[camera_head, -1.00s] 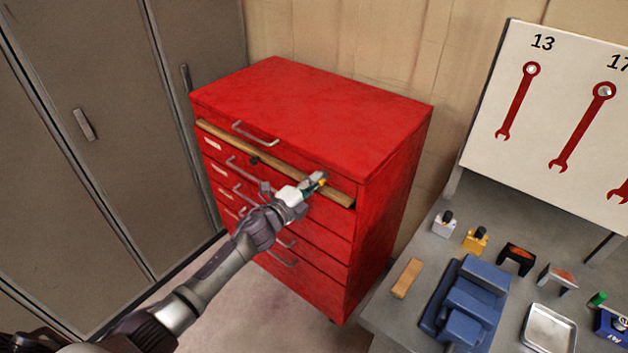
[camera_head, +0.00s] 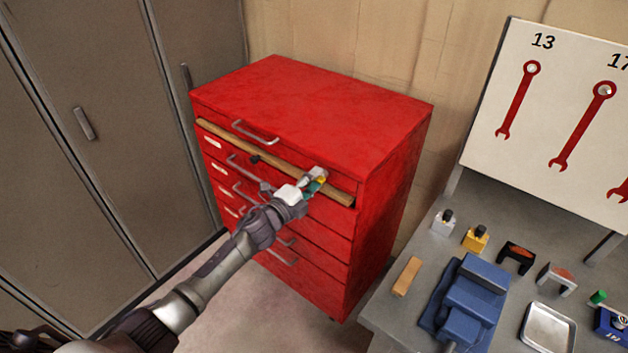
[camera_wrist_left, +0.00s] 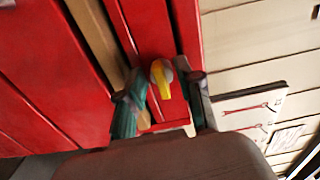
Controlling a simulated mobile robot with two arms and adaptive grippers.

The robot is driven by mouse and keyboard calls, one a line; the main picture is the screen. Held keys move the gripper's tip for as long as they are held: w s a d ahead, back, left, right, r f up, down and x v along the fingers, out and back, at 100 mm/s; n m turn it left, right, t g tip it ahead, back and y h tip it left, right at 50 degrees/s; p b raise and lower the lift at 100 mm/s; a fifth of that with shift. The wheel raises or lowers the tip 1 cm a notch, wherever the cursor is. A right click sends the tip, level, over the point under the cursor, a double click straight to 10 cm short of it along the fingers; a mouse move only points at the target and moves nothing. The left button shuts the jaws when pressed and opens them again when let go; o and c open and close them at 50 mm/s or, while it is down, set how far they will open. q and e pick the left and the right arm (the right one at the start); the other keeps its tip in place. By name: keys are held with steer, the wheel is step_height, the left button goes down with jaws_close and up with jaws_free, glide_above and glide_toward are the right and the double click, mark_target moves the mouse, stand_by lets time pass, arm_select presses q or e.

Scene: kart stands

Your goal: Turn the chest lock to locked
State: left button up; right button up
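The red tool chest (camera_head: 315,105) stands against the wall, with several drawers with grey handles on its front. The chest lock (camera_wrist_left: 161,77) shows in the left wrist view as a yellow knob with a grey part beside it, on the red front. Only a bit of yellow shows at the fingertips in the head view. My left gripper (camera_head: 315,181) is at the upper right of the chest front. In the left wrist view its two fingers (camera_wrist_left: 165,97) stand apart on either side of the knob, with gaps visible. My right gripper is out of view.
A wooden strip (camera_head: 225,138) runs across the chest front below the top drawer. Grey lockers (camera_head: 85,200) stand at left. A grey bench (camera_head: 405,312) at right holds a blue vise (camera_head: 470,305), a metal tray (camera_head: 549,330) and small items.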

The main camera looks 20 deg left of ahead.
arm_select(q)
steer(key=shift+s, duration=0.1)
steer(key=v, duration=1.1)
steer(key=shift+s+a, duration=0.15)
steer(key=shift+s, duration=0.25)
steer(key=s+a+f+n+g+y, duration=0.2)
steer(key=s+f+n, duration=0.25)
steer(key=f, duration=0.65)
steer(key=s+a+f+n+g+y, duration=0.1)
steer(key=s+f+n+g+y, duration=0.3)
steer(key=f, duration=0.7)
steer(key=s+a+f+n+g, duration=0.1)
steer(key=s+a+f+n, duration=0.15)
steer(key=s+f, duration=0.55)
steer(key=s+d+f+n+g, duration=0.2)
steer(key=s+f, duration=0.4)
steer(key=s, duration=0.4)
steer(key=s+d+f+n+g, duration=0.2)
steer(key=s+f, duration=0.5)
steer(key=s, duration=0.4)
steer(key=s+d+f+n+g, duration=0.2)
steer(key=s+f+n+g, duration=0.2)
steer(key=s+f, duration=0.3)
steer(key=s+g, duration=0.1)
steer(key=s, duration=0.3)
steer(key=shift+d+b, duration=0.3)
steer(key=shift+d, duration=0.05)
steer(key=shift+f, duration=0.1)
